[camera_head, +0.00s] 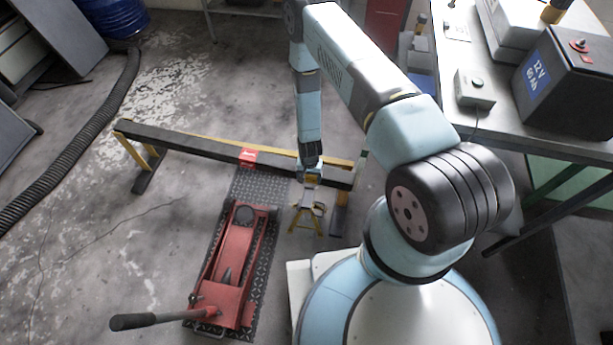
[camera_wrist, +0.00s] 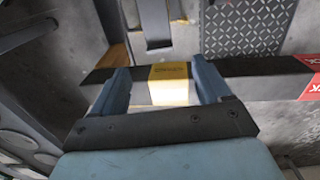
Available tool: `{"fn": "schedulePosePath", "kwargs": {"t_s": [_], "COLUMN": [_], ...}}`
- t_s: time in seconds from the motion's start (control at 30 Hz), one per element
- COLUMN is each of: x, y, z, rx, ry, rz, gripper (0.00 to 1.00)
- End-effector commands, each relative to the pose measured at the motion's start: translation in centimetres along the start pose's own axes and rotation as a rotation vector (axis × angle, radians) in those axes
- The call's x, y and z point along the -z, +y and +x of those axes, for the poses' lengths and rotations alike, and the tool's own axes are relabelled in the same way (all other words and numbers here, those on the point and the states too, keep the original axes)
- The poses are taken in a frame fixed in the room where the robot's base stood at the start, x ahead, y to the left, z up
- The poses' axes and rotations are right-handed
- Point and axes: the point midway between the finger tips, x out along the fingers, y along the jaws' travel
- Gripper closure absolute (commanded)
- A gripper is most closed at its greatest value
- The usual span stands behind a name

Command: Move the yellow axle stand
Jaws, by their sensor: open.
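The yellow axle stand (camera_head: 306,218) is upright on the floor just right of the jack, with splayed yellow legs and a grey top. My gripper (camera_head: 313,178) is above and slightly beyond it, close to the long dark beam (camera_head: 190,143). In the wrist view, my gripper (camera_wrist: 162,88) has its two blue fingers apart. A yellow section with small print (camera_wrist: 169,84) shows between them, seemingly on the beam. A grey part (camera_wrist: 155,22) at the top centre may belong to the stand; I cannot tell. Contact with the fingers is not visible.
The red floor jack (camera_head: 232,262) lies left of the stand on a dark diamond plate (camera_head: 263,187). The beam has a red label (camera_head: 248,157) and stands across the far side. A workbench (camera_head: 490,115) with a battery (camera_head: 568,82) is at right. Floor at left is mostly clear.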

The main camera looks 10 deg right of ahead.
Motion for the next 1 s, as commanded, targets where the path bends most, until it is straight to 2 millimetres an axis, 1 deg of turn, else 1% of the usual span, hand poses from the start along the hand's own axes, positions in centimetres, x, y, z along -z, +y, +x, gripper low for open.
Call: {"fn": "schedulePosePath", "kwargs": {"t_s": [0.17, 0.7, 0.8, 1.0], "x": [-0.1, -0.1, -0.1, 0.0], "y": [0.1, 0.0, 0.0, 0.0], "z": [2.2, 10.3, 11.4, 12.9], "rx": [-0.001, -0.001, -0.001, 0.000], "ry": [-0.001, -0.001, -0.001, 0.000], "rz": [0.000, 0.000, 0.000, 0.000], "gripper": [0.23, 0.23, 0.23, 0.23]}}
